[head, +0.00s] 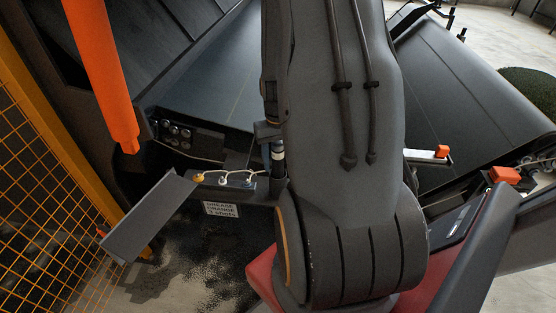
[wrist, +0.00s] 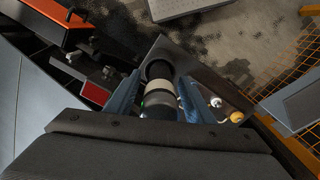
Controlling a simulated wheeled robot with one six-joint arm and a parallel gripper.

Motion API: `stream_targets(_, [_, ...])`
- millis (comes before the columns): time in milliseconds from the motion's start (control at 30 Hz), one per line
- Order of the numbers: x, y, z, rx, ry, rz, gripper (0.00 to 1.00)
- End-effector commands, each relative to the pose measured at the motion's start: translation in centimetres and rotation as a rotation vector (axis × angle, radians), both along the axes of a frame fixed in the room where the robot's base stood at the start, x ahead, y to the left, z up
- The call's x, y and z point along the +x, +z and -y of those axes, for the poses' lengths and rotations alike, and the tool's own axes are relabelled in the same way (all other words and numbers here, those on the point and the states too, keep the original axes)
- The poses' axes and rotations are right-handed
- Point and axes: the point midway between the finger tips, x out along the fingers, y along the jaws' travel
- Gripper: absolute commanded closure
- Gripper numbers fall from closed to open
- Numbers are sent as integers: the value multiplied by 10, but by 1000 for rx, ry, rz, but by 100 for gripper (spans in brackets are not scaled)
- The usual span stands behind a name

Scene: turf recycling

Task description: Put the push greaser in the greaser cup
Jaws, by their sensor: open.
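The push greaser (head: 278,150), a dark cylinder with a pale band, stands roughly upright beside my arm in the head view. In the wrist view the greaser (wrist: 161,92) lies between the two blue-grey fingers of my gripper (wrist: 158,93). The fingers are open, one on each side of it; I cannot tell whether either touches it. A dark round shape (wrist: 158,69) shows at the greaser's far end, on a dark ledge. I cannot tell whether this is the greaser cup or part of the greaser. My arm hides much of this area in the head view.
A dark ledge (head: 262,190) carries a yellow-capped fitting (head: 199,178) and pale fittings with tubes, above a label reading "GREASE ORANGE 3 SHOTS" (head: 221,209). An orange bar (head: 102,70) and yellow mesh guard (head: 60,190) stand left. A dark belt (head: 470,100) lies right.

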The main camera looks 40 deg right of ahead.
Motion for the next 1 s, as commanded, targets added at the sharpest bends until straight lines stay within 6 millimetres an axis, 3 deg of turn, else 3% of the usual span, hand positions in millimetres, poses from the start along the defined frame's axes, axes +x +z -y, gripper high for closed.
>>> stream_targets(267, [2, 29, 1, -3, 0, 5, 52])
stream_targets(700, [1, 100, 1, -3, 0, 3, 52])
stream_targets(1000, [0, 121, 0, 0, 0, 1, 52])
